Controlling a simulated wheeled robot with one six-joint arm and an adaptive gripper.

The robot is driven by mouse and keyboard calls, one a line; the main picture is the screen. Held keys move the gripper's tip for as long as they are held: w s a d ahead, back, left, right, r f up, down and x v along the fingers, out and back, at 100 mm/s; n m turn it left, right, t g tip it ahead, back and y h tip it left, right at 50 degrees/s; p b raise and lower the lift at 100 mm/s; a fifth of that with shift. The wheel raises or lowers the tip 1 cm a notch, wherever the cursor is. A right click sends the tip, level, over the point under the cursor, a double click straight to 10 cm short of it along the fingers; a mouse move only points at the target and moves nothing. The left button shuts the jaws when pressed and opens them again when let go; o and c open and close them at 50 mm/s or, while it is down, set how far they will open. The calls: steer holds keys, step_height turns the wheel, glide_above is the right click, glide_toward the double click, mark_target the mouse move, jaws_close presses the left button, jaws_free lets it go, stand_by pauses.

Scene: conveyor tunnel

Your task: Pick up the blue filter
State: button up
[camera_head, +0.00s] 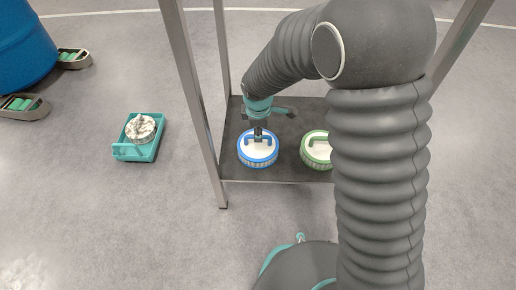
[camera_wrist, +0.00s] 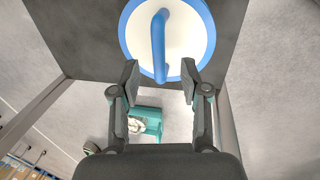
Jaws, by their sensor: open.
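The blue filter (camera_head: 258,151) is a round white disc with a blue rim and a blue handle across its top. It sits on the dark shelf (camera_head: 234,167) between metal posts. In the wrist view the blue filter (camera_wrist: 185,42) fills the top middle, its handle lying lengthwise between the fingers. My gripper (camera_head: 258,134) is right at the handle in the head view. In the wrist view my gripper (camera_wrist: 160,80) is open, with a finger on each side of the handle's near end. I cannot tell whether either finger touches it.
A green-rimmed filter (camera_head: 316,150) stands to the right on the same shelf, partly hidden by my arm. A teal tray (camera_head: 135,152) holding a whitish, dirty-looking filter (camera_head: 141,128) is on the floor at left. Metal posts (camera_head: 195,100) flank the shelf. A blue barrel (camera_head: 22,45) stands far left.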

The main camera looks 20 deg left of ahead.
mark_target(258, 144)
steer(key=shift+w+a+f+b, duration=0.1)
steer(key=shift+w+f+b, duration=0.1)
steer(key=shift+f, duration=0.7)
steer(key=shift+w+a+f+b, duration=0.1)
steer(key=shift+w+f+b, duration=0.15)
steer(key=shift+f, duration=0.6)
steer(key=shift+w+f+b, duration=0.15)
steer(key=shift+f+b, duration=0.05)
steer(key=shift+f, duration=0.7)
jaws_close()
